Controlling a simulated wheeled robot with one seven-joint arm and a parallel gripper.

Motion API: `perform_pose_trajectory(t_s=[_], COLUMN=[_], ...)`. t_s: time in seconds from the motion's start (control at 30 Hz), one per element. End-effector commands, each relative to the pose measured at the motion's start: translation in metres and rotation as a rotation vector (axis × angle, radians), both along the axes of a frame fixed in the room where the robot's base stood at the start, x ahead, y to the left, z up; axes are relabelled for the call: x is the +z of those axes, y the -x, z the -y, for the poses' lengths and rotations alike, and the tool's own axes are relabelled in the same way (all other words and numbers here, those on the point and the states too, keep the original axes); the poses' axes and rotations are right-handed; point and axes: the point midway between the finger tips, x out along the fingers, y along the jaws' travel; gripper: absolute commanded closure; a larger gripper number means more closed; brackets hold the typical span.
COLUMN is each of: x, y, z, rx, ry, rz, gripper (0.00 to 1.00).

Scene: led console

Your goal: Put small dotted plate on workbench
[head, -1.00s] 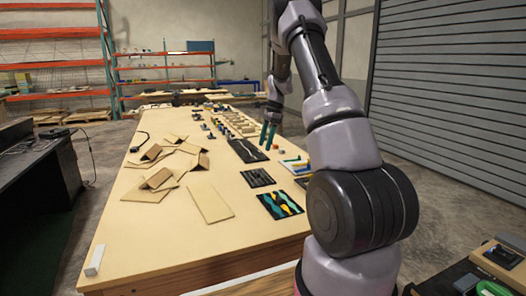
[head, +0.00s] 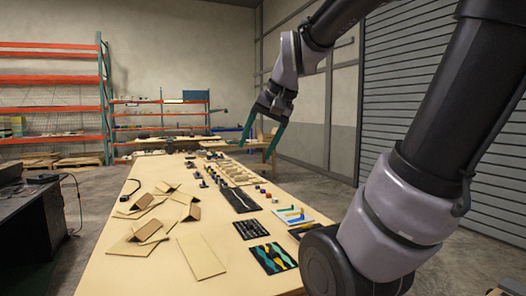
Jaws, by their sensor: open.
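The workbench (head: 130,272) is a long pale wooden table running away from me through the middle of the head view. I cannot make out a small dotted plate on it; the small items are too far or too small to tell. My gripper (head: 255,150) has two teal fingers spread apart with nothing between them. It hangs raised over the far right part of the bench, pointing down.
Bent and flat cardboard pieces (head: 201,256) lie at the left and front of the bench. Black tool trays (head: 273,258) line its right side, with several small blocks farther back. A black desk (head: 40,235) stands left. Orange shelves (head: 50,89) stand behind.

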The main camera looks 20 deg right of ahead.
Motion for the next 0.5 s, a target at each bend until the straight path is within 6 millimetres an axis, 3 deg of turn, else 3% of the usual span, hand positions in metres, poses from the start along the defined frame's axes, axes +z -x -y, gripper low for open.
perform_pose_trajectory(t_s=[0.03,0.1,0.2,0.5], x=[-0.001,-0.003,-0.008,-0.010], y=[0.017,0.033,0.047,0.054], z=[-0.003,-0.006,-0.008,-0.009], rx=[0.036,0.076,0.115,0.134], ry=[0.029,0.064,0.100,0.118], rz=[0.040,0.077,0.112,0.130], gripper=[0.28,0.28,0.28,0.28])
